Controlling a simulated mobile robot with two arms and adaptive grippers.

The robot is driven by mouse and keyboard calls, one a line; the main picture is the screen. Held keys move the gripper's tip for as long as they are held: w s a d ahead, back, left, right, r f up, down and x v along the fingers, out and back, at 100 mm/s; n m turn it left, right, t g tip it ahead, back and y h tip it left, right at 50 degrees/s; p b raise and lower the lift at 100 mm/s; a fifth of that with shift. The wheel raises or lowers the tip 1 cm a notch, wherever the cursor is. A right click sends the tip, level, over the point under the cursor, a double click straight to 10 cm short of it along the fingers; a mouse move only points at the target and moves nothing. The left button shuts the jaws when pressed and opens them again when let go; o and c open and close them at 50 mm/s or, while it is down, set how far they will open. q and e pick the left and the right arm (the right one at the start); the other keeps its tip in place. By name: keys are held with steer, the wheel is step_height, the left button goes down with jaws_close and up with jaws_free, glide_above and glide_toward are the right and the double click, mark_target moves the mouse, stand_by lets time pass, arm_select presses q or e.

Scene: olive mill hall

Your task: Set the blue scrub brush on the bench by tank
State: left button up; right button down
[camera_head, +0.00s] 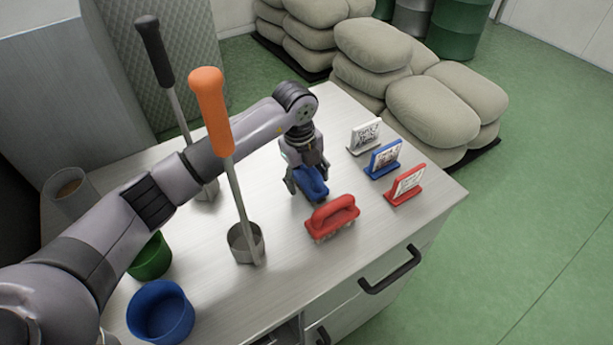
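The blue scrub brush (315,187) is on or just above the grey bench top (290,265), behind the red scrub brush (333,215). My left gripper (307,182) points down over the blue brush, with its fingers around it. The gripper hides part of the brush, and I cannot tell whether the fingers press on it. The red brush stands bristles down, close in front. My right gripper is out of view. No tank can be made out for certain on the bench.
White (365,137), blue (384,159) and red (405,186) sign stands line the bench's right side. Sacks (433,108) lie beyond.

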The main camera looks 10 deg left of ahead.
mark_target(302, 179)
arm_select(q)
steer(key=shift+r, duration=0.35)
step_height(302, 179, up, 12)
steer(key=s+a+b, duration=0.1)
steer(key=b, duration=0.2)
steer(key=shift+f, duration=0.25)
